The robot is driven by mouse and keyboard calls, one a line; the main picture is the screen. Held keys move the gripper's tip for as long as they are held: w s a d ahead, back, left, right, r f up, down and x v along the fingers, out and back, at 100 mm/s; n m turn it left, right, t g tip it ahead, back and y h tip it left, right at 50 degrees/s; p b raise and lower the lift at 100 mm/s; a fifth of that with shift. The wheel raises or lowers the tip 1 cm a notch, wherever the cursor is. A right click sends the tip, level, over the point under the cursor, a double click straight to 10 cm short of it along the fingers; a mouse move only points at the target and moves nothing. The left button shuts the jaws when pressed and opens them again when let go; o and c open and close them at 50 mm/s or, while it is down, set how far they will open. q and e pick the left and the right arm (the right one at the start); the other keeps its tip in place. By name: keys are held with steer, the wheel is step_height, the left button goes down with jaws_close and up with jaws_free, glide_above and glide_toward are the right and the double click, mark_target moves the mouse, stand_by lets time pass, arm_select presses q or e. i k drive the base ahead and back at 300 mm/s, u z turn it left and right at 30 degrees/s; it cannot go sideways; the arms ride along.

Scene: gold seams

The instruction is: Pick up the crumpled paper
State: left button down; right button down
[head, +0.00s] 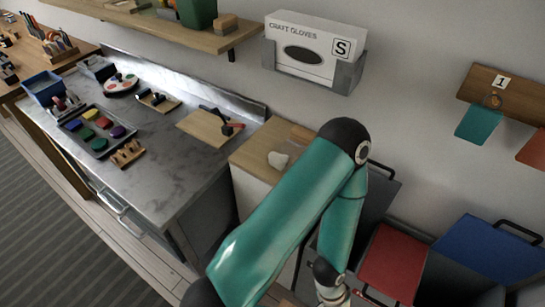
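A small off-white lump (278,159) that looks like the crumpled paper lies on the light wooden top of a narrow cabinet (247,152), in the middle of the head view. One of my teal arms rises from the bottom edge just right of it, bends at a black elbow, and runs back down. Its wrist is cut off at the bottom edge. Neither of my grippers shows, so what they hold is hidden.
A grey stone counter (165,165) with paint trays and tools stands to the left. Bins with red (394,262) and blue (490,248) lids stand at the right. A glove box (315,48) and a shelf (150,22) hang on the wall above.

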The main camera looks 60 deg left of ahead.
mark_target(278, 161)
steer(key=z, duration=1.15)
steer(key=i, duration=0.15)
steer(key=u, duration=2.9)
steer(key=k, duration=0.9)
steer(key=u, duration=0.1)
steer(key=i, duration=0.95)
steer(key=u, duration=0.85)
